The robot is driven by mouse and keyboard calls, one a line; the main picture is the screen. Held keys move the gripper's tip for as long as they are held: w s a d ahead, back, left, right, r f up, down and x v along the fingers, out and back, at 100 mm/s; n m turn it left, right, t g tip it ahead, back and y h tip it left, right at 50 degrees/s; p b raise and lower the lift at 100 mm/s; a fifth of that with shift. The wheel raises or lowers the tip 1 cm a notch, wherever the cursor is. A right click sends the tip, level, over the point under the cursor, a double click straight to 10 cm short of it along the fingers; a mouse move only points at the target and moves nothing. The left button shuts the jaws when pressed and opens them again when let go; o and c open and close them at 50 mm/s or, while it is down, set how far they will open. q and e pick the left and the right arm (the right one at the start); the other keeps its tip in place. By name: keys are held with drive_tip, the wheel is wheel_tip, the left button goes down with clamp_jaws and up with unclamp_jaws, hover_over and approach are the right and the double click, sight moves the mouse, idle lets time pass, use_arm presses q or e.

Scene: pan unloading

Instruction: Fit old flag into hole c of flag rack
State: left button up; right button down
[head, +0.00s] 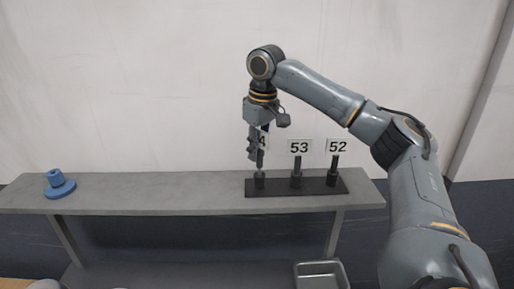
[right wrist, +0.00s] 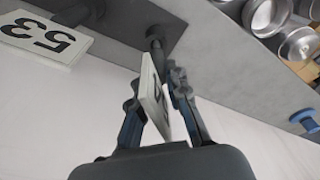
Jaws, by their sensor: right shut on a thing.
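The flag rack (head: 278,191) is a dark base at the right end of the grey shelf, with several holders in a row. Flags 53 (head: 299,147) and 52 (head: 337,146) stand upright in its middle and right holders. My right gripper (head: 255,153) is shut on a third flag (head: 264,142) at the left holder; only a 4 of its number shows. In the right wrist view this flag (right wrist: 153,92) is between the fingers, its post at a dark holder (right wrist: 155,38); how deep it sits cannot be told. My left gripper is out of view.
A blue flanged piece (head: 58,187) stands at the shelf's (head: 150,190) left end; the shelf between it and the rack is clear. A metal pan (head: 321,276) is below. Several metal containers (right wrist: 299,46) show in the right wrist view.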

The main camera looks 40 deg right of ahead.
sight(261, 131)
drive_tip(key=shift+f+b, duration=0.35)
drive_tip(key=shift+f, duration=0.9)
idle(0.5)
drive_tip(key=c, duration=1.2)
unclamp_jaws()
drive_tip(key=shift+r, duration=0.15)
drive_tip(key=r, duration=0.4)
drive_tip(key=s+r, duration=0.1)
drive_tip(key=r, duration=0.6)
drive_tip(key=shift+s+r, duration=0.25)
drive_tip(key=shift+r, duration=0.1)
